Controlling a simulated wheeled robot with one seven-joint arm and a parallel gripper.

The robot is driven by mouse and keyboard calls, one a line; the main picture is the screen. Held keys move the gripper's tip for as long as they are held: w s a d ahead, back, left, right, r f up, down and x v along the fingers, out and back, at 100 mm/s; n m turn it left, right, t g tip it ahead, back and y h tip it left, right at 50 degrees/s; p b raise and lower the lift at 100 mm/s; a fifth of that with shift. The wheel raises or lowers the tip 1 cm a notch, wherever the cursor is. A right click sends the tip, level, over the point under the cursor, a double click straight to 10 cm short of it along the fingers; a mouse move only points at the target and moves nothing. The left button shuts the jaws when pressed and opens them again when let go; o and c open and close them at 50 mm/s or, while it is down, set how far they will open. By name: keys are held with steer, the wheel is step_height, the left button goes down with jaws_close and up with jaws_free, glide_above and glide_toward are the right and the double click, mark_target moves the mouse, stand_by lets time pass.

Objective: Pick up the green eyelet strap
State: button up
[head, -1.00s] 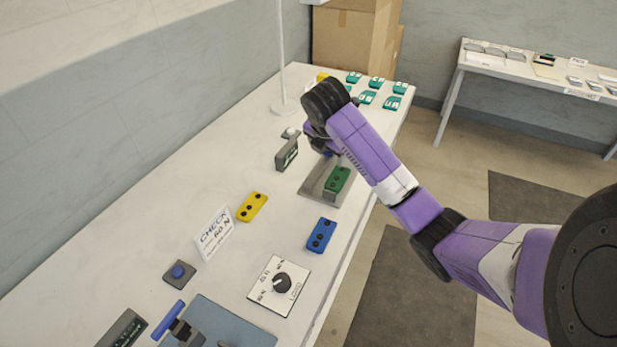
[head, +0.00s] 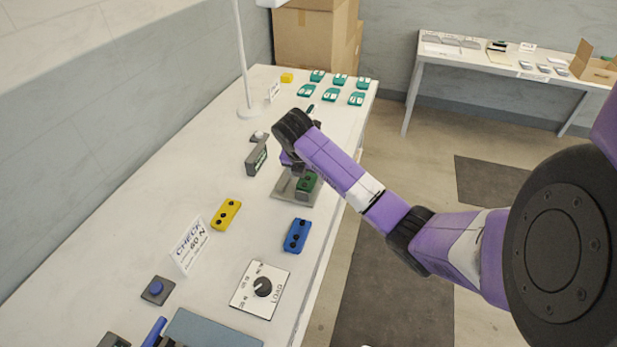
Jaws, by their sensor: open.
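The green eyelet strap (head: 309,183), with dark round holes, lies on a grey metal holder (head: 283,188) near the right edge of the white table. My gripper (head: 291,163) is just above and beside it, pointing down at the holder. It is open, and the strap is not seen held in it. The wrist and the purple arm hide most of the fingers and part of the strap, so I cannot tell whether they touch.
A yellow strap (head: 226,214) and a blue strap (head: 296,235) lie nearer. A small grey display (head: 257,158) stands left of the holder. A lamp post (head: 243,60) and several teal pieces (head: 340,80) are farther back. A load dial (head: 262,288) lies in front.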

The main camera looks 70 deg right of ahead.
jaws_close()
stand_by(0.4)
